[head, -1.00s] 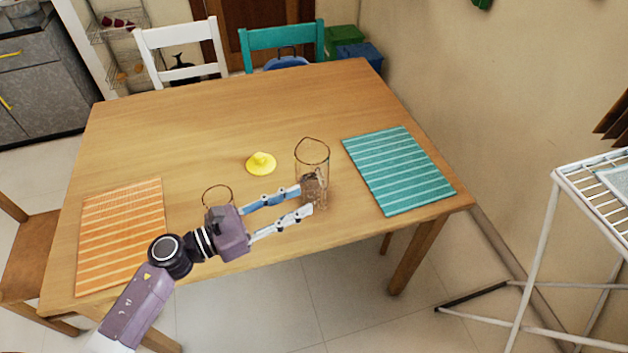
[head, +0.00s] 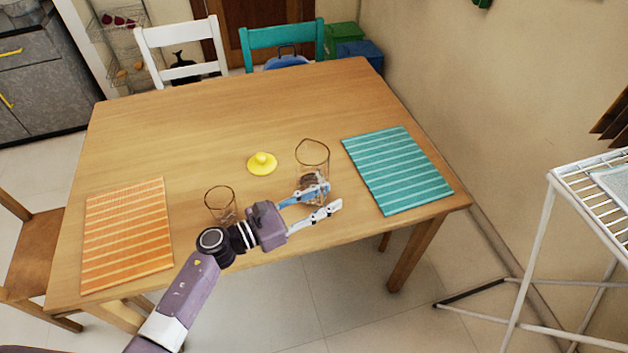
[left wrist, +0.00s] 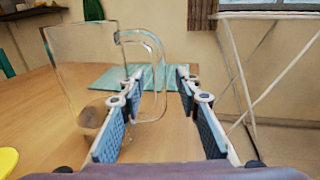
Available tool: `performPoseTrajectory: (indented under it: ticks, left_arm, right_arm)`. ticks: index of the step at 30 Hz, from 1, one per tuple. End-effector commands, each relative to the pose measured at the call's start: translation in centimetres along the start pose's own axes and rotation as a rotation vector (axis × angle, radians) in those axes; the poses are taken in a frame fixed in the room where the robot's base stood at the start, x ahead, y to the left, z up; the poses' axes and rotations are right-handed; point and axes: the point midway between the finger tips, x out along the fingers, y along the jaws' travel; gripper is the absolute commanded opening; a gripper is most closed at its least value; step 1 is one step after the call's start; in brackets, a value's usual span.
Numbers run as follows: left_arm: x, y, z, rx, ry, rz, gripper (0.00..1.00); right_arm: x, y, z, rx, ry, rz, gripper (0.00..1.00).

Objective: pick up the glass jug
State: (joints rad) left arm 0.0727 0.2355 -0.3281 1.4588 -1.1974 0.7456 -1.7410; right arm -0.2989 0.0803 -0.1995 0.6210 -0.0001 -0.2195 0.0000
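The glass jug (head: 313,158) stands upright near the table's front edge, clear with a dark rim and something brownish in its lower part. It also shows in the left wrist view (left wrist: 85,72) at the left, with its clear handle (left wrist: 157,58) pointing right. My left gripper (head: 331,197) is open and empty, on the near side of the jug, its fingers overlapping the jug's lower part in the head view. In the left wrist view the handle shows around the gap between the fingertips (left wrist: 160,76). I cannot tell whether they touch it. My right gripper is not in view.
A drinking glass (head: 221,203) stands left of the jug, close to my arm. A yellow lid-like piece (head: 262,163) lies behind. An orange striped mat (head: 126,236) and a teal striped mat (head: 398,170) flank them on the wooden table (head: 200,125). The table's back is clear.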

Motion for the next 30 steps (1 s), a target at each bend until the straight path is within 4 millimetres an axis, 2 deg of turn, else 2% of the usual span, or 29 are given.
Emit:
performPoseTrajectory:
  ticks: [3,11,30]
  left_arm:
    - [-0.04,0.0,-0.03,0.0,0.0,0.0,0.29]
    - [-0.07,0.01,-0.02,0.0,0.0,0.0,0.01]
    - [-0.02,0.07,0.29,0.003,-0.005,0.0,0.0]
  right_arm:
    - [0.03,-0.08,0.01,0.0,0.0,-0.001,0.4]
    - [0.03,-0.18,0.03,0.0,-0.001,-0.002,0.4]
    - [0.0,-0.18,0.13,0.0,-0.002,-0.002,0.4]
